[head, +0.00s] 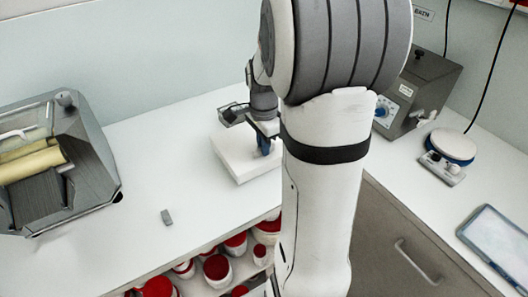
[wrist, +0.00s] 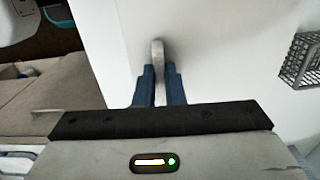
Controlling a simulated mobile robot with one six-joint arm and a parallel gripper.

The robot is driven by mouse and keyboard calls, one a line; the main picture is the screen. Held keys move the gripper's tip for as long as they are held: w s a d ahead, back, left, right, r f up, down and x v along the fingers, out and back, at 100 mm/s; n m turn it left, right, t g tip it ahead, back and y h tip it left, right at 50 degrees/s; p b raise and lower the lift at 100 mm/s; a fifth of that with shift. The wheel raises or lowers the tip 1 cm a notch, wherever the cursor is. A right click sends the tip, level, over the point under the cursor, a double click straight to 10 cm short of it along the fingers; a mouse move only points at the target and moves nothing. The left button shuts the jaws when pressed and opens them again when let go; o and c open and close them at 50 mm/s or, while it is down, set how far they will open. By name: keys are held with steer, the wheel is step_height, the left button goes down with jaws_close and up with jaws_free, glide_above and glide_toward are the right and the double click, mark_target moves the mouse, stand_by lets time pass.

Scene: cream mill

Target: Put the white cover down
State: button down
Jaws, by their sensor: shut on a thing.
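The white cover (head: 236,162) is a thick, flat slab at the middle of the counter in the head view, partly hidden by my arm. My gripper (head: 264,148) is above it with its blue fingers pointing down. In the wrist view, my gripper (wrist: 158,88) is shut on a narrow pale upright piece, which I take to be the handle (wrist: 158,54) of the cover. The cover looks level and close to the counter. I cannot tell whether its underside touches the counter.
A grey machine with a cream roller (head: 32,160) stands at the left. Red-lidded tubs (head: 217,268) are below. A bath unit (head: 420,90) and a round-topped device (head: 452,146) stand at the right. A wire basket (wrist: 300,60) shows in the wrist view.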

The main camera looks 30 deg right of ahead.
steer(key=shift+s+f, duration=0.1)
steer(key=shift+f, duration=1.65)
steer(key=shift+f, duration=0.1)
steer(key=c, duration=1.5)
jaws_free()
step_height(320, 180, up, 12)
steer(key=s+a+n+t, duration=0.1)
steer(key=s+a+n, duration=0.3)
steer(key=n, duration=0.2)
steer(key=s+a+f+n+t, duration=0.1)
steer(key=s+a+n, duration=0.8)
steer(key=n, duration=0.2)
steer(key=shift+s+a+f+n+t, duration=0.25)
steer(key=shift+s+a+n+t, duration=0.05)
steer(key=shift+a+t, duration=0.1)
